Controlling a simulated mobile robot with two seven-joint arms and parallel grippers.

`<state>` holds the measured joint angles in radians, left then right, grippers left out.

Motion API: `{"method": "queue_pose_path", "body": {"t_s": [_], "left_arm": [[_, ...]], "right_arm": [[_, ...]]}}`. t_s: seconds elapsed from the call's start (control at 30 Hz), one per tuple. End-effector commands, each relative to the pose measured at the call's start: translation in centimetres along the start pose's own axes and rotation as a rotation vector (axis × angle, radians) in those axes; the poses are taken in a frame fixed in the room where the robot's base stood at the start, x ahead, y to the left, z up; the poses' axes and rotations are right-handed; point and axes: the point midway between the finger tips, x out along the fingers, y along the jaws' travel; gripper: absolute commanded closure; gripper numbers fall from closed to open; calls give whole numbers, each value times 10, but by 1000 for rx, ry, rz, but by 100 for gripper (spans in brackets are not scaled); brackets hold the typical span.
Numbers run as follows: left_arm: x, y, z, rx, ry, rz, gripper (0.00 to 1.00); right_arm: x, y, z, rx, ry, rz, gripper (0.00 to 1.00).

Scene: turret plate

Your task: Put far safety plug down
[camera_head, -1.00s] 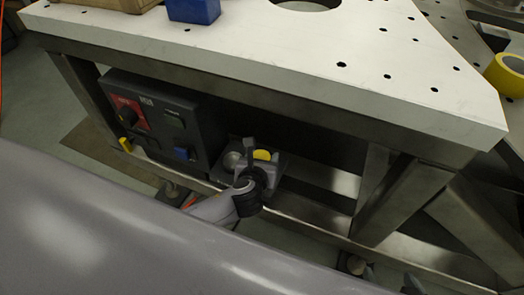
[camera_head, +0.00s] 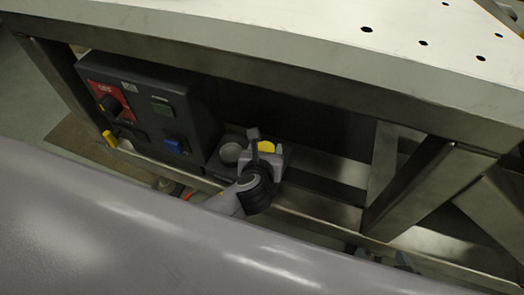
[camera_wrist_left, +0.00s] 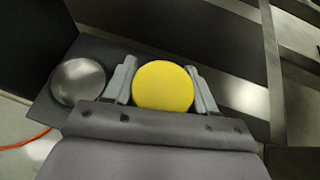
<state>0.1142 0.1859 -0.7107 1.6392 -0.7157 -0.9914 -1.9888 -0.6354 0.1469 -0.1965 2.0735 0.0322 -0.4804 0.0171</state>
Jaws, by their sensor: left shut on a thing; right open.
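The yellow round top of a safety plug (camera_wrist_left: 164,86) is between the two fingers of my left gripper (camera_wrist_left: 162,88) in the left wrist view. In the head view the yellow top (camera_head: 266,147) shows just beyond my left gripper (camera_head: 259,160), which is shut on it. The plug is over the right part of a small dark holder (camera_wrist_left: 112,52) beside the control box. A round grey metal cup or disc (camera_wrist_left: 78,82) lies to its left, and it also shows in the head view (camera_head: 231,152). The plug's underside is hidden, so I cannot tell whether it rests in the holder.
A dark control box (camera_head: 150,110) with a red switch panel (camera_head: 108,99), a blue part (camera_head: 177,145) and a yellow part (camera_head: 110,139) stands left. The white table top (camera_head: 300,38) overhangs above. Metal frame bars (camera_head: 405,180) stand right. An orange cable (camera_wrist_left: 27,141) runs low.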

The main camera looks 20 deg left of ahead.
Motion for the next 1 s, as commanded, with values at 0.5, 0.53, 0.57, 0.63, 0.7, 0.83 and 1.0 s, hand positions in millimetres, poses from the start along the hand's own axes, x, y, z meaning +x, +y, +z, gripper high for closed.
{"method": "queue_pose_path", "body": {"t_s": [0.5,0.53,0.57,0.63,0.7,0.83,1.0], "left_arm": [[1,0,-1,-1,-1,0,18],[1,0,-1,-1,-1,0,18],[1,0,-1,-1,-1,0,18],[1,0,-1,-1,-1,0,18],[1,0,-1,-1,-1,0,18],[-1,0,3,0,0,0,18],[-3,4,9,0,0,1,18]], "right_arm": [[1,1,-6,-15,12,-3,14],[1,1,-6,-15,13,-3,14],[1,1,-7,-15,14,-3,14],[1,1,-7,-15,15,-2,14],[1,1,-7,-14,15,-2,14],[0,1,-9,-10,15,-2,14],[-5,0,-15,-2,14,0,14]]}}
